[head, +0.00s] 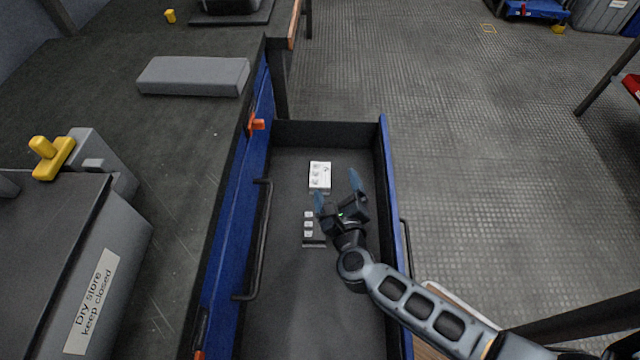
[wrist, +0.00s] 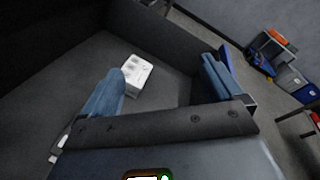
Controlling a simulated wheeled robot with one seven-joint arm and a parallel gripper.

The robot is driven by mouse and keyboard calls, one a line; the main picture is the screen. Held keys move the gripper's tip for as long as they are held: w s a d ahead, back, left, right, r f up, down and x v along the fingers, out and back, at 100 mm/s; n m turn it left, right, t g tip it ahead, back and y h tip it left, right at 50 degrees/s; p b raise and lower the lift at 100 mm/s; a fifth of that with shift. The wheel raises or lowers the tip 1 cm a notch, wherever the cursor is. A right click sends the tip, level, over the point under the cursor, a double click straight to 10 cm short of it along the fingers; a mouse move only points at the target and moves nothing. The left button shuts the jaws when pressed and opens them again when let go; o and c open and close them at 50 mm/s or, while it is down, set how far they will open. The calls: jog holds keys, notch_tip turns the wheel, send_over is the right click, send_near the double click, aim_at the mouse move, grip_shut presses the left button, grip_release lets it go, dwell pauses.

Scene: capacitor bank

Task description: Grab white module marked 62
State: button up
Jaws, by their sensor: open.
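A white module (head: 320,174) with several grey round marks on its top lies on the dark floor of an open drawer (head: 320,132), toward its far end. It also shows in the wrist view (wrist: 137,76), beyond the left finger; no number can be read on it. A second item (head: 309,224), dark with several small white blocks in a row, lies nearer in the drawer, partly hidden by my gripper. My gripper (head: 337,188) is open and empty, its blue fingers apart. It is above the drawer, nearer than the white module and to its right, touching neither item.
The drawer's blue right wall (head: 388,180) stands close to my arm. The near drawer floor is bare.

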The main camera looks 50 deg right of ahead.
aim_at(320, 169)
jog(key=w+d+f+m+g, duration=0.1)
jog(key=w+f+m, duration=0.1)
jog(key=m, duration=0.1)
jog(key=w+f+m+g+b, duration=0.1)
jog(key=w+f+m, duration=0.2)
jog(key=w+d+f+m+g+b, duration=0.1)
jog(key=w+f+m, duration=0.2)
jog(key=shift+d+f+g, duration=0.1)
jog(key=shift+d+g, duration=0.2)
jog(key=shift+d, duration=0.05)
jog(key=shift+b+x, duration=0.4)
jog(key=shift+x, duration=0.4)
jog(key=b+x, duration=0.1)
jog(key=x, duration=0.1)
jog(key=b+x, duration=0.1)
jog(key=x, duration=0.2)
jog(key=shift+s+d+f, duration=0.15)
jog(key=shift+s+f, duration=0.05)
jog(key=shift+f, duration=0.05)
jog(key=shift+w+d+f, duration=0.1)
jog(key=shift+w+d, duration=0.2)
jog(key=shift+c, duration=0.3)
jog(key=c, duration=1.2)
jog(key=shift+c, duration=0.2)
